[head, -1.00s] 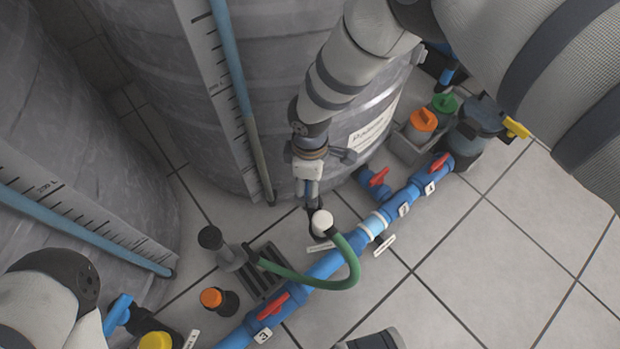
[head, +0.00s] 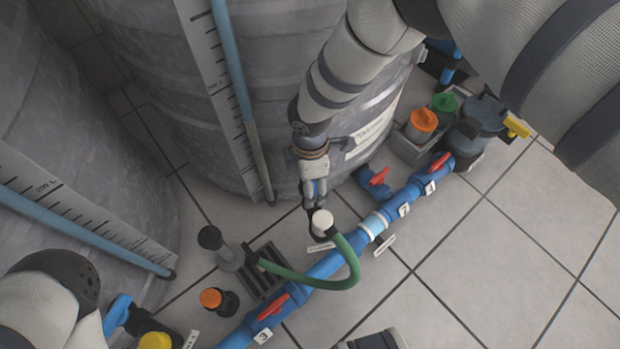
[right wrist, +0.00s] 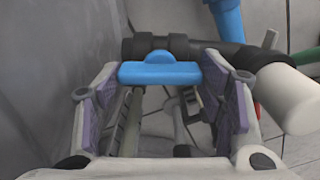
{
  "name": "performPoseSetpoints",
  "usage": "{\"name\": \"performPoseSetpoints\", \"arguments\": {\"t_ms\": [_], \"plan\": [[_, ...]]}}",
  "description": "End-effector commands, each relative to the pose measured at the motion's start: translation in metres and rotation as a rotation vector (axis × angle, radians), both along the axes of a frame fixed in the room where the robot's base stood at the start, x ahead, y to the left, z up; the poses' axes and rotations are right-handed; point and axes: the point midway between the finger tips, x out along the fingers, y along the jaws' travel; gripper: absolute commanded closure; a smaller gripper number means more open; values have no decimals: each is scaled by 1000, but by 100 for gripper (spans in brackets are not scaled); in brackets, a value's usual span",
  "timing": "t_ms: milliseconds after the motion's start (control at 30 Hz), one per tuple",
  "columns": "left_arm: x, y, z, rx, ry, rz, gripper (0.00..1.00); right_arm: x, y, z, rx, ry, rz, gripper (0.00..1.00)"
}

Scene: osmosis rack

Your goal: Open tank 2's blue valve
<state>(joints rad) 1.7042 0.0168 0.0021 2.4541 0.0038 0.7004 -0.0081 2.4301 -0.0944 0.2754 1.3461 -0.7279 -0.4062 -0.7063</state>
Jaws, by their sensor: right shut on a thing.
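A blue valve handle (right wrist: 160,72) lies crosswise between the fingertips of my right gripper (right wrist: 167,66) in the right wrist view. It sits on a dark valve body (right wrist: 160,43) beside the tank wall. In the head view my right gripper (head: 315,188) points down at the foot of the middle grey tank (head: 290,90), shut on the handle, which it mostly hides. A white cap (head: 322,222) stands just below the fingers and also shows at the right of the wrist view (right wrist: 285,98). My left arm is at the lower left; its gripper is out of sight.
A blue pipe (head: 328,264) with red handles (head: 272,306) runs diagonally in front of the tank. A green hose (head: 352,262) loops from the white cap to a grate (head: 263,283). Orange and green bottles (head: 423,120) stand right.

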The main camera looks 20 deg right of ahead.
Motion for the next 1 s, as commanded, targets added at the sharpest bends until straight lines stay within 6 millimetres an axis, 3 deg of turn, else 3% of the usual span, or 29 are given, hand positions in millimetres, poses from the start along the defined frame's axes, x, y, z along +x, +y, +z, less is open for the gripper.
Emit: {"name": "performPoseSetpoints", "arguments": {"t_ms": [233,267,333,867,1000], "plan": [[0,0,0,0,0,0,45,-1,-1,-1,-2,1,5,65],[0,0,0,0,0,0,45,-1,-1,-1,-2,1,4,30],[0,0,0,0,0,0,45,-1,-1,-1,-2,1,4,17],[0,0,0,1,0,1,45,2,0,1,1,-6,-9,17],[0,0,1,0,-2,0,45,3,-1,2,1,-7,-170,17]]}}
